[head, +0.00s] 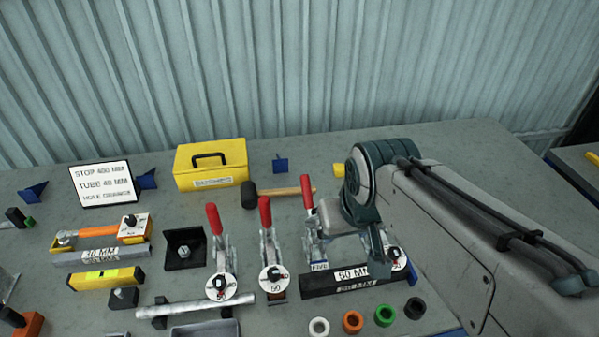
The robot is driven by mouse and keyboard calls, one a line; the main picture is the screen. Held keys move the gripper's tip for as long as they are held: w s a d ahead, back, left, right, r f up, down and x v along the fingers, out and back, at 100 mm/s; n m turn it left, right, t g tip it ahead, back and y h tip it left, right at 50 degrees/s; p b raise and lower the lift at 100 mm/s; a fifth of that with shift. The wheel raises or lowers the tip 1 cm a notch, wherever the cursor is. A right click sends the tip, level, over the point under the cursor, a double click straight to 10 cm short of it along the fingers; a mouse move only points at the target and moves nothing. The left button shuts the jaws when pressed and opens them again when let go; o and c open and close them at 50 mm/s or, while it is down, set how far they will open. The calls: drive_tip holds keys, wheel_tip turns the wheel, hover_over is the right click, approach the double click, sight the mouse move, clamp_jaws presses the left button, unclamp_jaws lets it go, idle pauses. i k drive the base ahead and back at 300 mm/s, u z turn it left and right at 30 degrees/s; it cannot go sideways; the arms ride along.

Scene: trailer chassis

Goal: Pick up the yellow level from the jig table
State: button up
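The yellow level (98,279) lies flat on the grey jig table (330,145) at the lower left of the head view. It is a yellow bar with black ends and a pale green patch on top. It lies just in front of a grey tube marked 30 MM (108,254). My arm reaches in from the right. My gripper (372,255) points down near the 50 MM tube, far to the right of the level and apart from it. The arm mostly hides its fingers, so I cannot tell their opening.
Red-handled toggle clamps (268,245) stand between my gripper and the level. A dark angle bracket (185,248) and a small dark block (124,297) sit close to the level. A yellow box (211,165) and a mallet (275,192) lie behind. A corrugated wall stands at the back.

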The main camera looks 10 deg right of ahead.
sight(134, 275)
drive_tip(key=u, duration=1.7)
drive_tip(key=k, duration=1.3)
drive_tip(key=u, duration=0.85)
drive_tip(key=i, duration=1.3)
drive_tip(key=z, duration=0.7)
drive_tip(key=i, duration=0.55)
drive_tip(key=z, duration=0.65)
